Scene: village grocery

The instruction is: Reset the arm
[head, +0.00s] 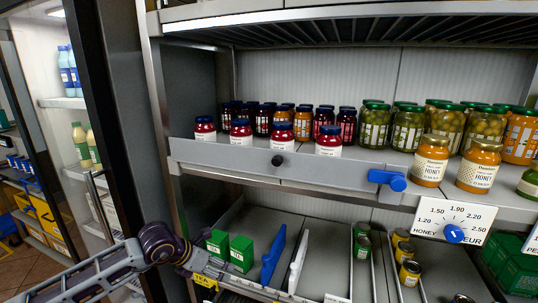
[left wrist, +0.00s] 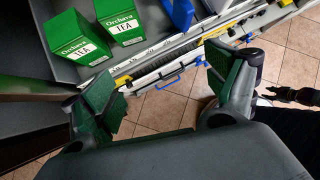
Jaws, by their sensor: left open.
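My left arm comes in from the lower left of the head view. Its gripper (head: 205,266) is by the lower shelf's front edge, close to the green tea boxes, and shows only small there. In the left wrist view the left gripper (left wrist: 168,95) is open, its green-padded fingers wide apart with nothing between them but floor and shelf edge.
Two green tea boxes (head: 241,253) stand on the lower shelf (head: 325,255), beside blue and white dividers. Above, a shelf holds jars, with honey jars (head: 430,160) at its front. A price dial sign (head: 453,222) hangs below them. Tiled floor (left wrist: 165,108) lies below the gripper.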

